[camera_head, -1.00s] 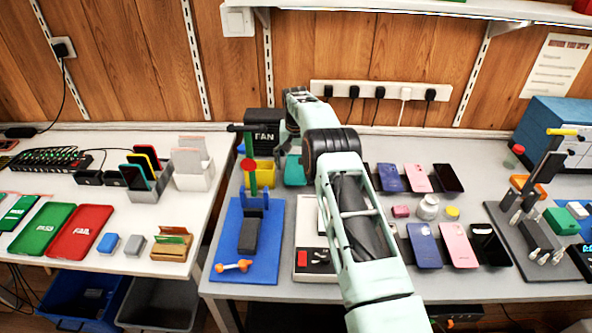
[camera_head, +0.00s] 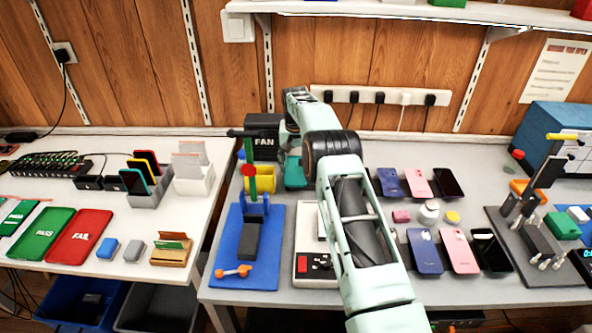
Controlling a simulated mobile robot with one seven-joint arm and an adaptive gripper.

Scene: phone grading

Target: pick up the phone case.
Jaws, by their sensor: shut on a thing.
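My arm reaches over the middle of the grey table (camera_head: 470,288), and its elbow and forearm block the view of its far end. No phone case can be made out for certain. A teal object (camera_head: 294,173) shows partly beside my arm, next to a yellow bin (camera_head: 263,179); I cannot tell whether it is a case or a bin. Upright dark, yellow and red phone-shaped pieces stand in a grey rack (camera_head: 149,197) on the white table at left.
Several phones, including a blue one (camera_head: 425,250), lie right of my arm. A black FAN box (camera_head: 262,146) stands behind. Green (camera_head: 45,236) and red (camera_head: 80,236) trays lie at left.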

